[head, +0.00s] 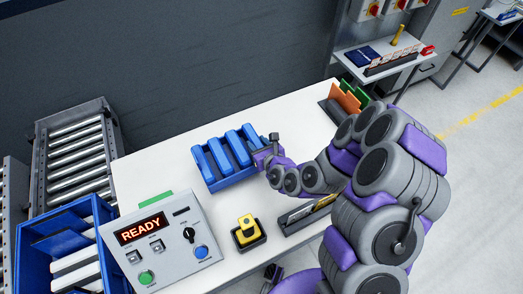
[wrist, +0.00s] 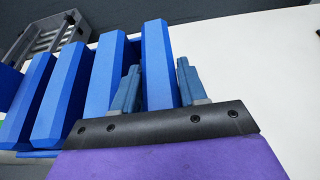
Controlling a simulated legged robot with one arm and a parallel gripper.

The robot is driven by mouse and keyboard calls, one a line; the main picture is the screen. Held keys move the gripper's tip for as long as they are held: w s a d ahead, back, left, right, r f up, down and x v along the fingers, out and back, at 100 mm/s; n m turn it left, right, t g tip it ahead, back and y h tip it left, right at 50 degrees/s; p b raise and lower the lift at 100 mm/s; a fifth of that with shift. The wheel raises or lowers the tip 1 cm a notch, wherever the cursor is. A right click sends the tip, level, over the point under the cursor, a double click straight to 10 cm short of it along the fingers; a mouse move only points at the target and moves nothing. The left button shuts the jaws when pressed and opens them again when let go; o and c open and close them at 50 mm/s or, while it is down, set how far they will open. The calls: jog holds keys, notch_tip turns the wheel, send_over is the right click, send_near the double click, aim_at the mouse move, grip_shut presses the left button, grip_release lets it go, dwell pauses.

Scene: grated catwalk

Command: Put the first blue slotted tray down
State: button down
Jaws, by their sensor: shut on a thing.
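The blue slotted tray (head: 222,160) is over the white table (head: 150,165), towards its back edge, and looks roughly level. Its raised blue ribs (wrist: 105,75) fill the left half of the wrist view. My gripper (head: 264,153) is at the tray's right end. In the wrist view, the fingers of my gripper (wrist: 159,65) stand on either side of the rightmost rib and are shut on it. I cannot tell whether the tray's underside touches the table or hangs just above it.
A blue crate (head: 110,275) and roller conveyor (head: 75,160) are left. Black holders (head: 300,215) lie right. Bare table surrounds the tray.

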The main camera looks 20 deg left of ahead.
jog(key=shift+d+f+b, duration=0.4)
jog(key=shift+f+b, duration=0.05)
jog(key=shift+f, duration=0.25)
jog(key=shift+w+d+f+b, duration=0.1)
jog(key=shift+w+d+b, duration=0.1)
jog(key=shift+d+b, duration=0.2)
jog(key=w+b, duration=0.2)
jog(key=b, duration=0.7)
send_over(287, 141)
notch_tip(287, 141, down, 5)
jog(key=shift+w+f, duration=0.1)
jog(key=shift+p, duration=0.35)
